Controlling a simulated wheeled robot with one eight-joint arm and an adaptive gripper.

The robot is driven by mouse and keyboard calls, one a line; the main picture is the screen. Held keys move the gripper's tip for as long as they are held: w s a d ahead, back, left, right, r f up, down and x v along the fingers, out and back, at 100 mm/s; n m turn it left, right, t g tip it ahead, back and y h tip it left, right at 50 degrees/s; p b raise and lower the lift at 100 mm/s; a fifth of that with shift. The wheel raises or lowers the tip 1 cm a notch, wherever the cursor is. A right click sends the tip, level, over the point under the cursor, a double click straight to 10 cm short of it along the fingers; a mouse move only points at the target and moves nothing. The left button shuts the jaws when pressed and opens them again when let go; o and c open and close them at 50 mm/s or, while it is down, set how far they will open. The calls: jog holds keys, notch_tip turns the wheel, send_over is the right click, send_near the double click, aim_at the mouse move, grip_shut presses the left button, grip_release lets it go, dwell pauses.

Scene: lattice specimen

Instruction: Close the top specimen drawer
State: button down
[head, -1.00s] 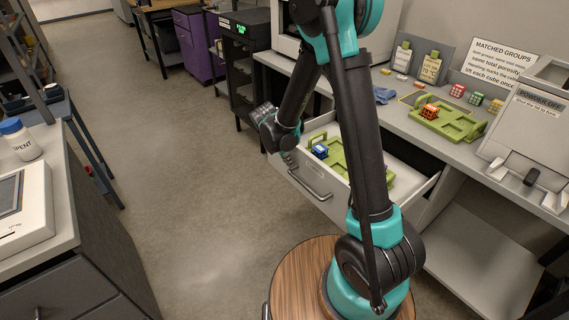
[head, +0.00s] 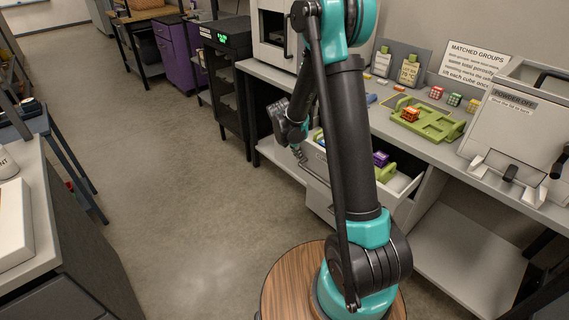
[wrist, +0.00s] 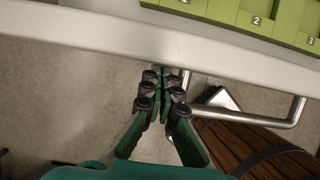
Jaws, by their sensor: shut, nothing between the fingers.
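The top specimen drawer (head: 404,184) stands partly open under the bench, a pale box with a bar handle on its front. In the wrist view its front edge (wrist: 230,58) runs across the top and its handle (wrist: 297,112) extends to the right. My gripper (head: 299,152) is at the outer side of the drawer front. In the wrist view my gripper (wrist: 163,80) is shut and empty, its fingertips close to the front beside the handle's left end. I cannot tell whether they touch. My arm hides much of the drawer in the head view.
A green numbered tray (wrist: 245,18) lies in the drawer, with a purple cube (head: 380,159) there. The bench holds another green tray (head: 440,125) and a grey machine (head: 525,110). A dark cabinet (head: 228,85) stands left of the bench. Floor (head: 170,180) at left is clear.

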jog(key=w+d, duration=0.5)
jog(key=d, duration=0.1)
jog(key=w+d, duration=0.4)
jog(key=d, duration=0.3)
jog(key=w+d, duration=0.5)
jog(key=d, duration=0.2)
jog(key=shift+w, duration=0.35)
jog(key=shift+d, duration=0.1)
